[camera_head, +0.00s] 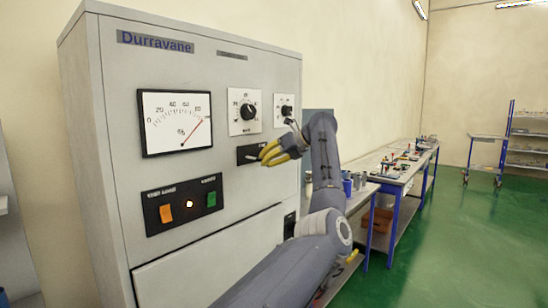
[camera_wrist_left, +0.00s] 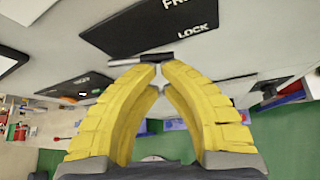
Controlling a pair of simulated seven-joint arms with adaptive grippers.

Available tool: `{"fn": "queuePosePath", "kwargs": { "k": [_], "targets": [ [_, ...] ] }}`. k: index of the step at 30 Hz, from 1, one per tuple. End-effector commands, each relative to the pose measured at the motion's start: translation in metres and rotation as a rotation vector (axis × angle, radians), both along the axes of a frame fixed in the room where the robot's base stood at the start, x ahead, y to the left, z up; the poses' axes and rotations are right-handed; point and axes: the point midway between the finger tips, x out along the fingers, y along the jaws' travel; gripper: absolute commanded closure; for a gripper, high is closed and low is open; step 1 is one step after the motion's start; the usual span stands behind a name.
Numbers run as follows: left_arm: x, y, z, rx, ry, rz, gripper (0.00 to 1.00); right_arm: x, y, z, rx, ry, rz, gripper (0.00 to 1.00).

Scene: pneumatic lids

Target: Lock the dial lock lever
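The lock lever is a short metal bar with a dark end (camera_wrist_left: 128,62), on a black panel lettered "LOCK" (camera_wrist_left: 150,25) in the left wrist view. In the head view this black panel (camera_head: 243,153) sits on the grey cabinet's front, below the dials. My left gripper (camera_head: 266,154) is at the panel's right side, its yellow fingers pointing at it. In the left wrist view its fingertips (camera_wrist_left: 160,67) are nearly together at the lever's dark end. I cannot tell whether they touch or hold it. My right gripper is out of view.
The cabinet (camera_head: 225,65) also carries a gauge (camera_head: 176,120), two black dials (camera_head: 248,112) (camera_head: 285,110) and a panel with an orange and a green switch (camera_head: 183,205). Workbenches (camera_head: 400,178) with small items stand behind my arm at the right. The green floor is open at the right.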

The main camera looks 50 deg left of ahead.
Motion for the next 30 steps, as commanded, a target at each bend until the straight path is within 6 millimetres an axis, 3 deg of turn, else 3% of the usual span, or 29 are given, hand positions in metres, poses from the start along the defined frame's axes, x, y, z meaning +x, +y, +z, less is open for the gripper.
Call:
{"fn": "queuePosePath", "kwargs": {
  "k": [30],
  "targets": [
    [-0.008, 0.013, -0.014, -0.011, 0.09, 0.001, 1.0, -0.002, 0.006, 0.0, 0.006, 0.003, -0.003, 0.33]
  ]
}}
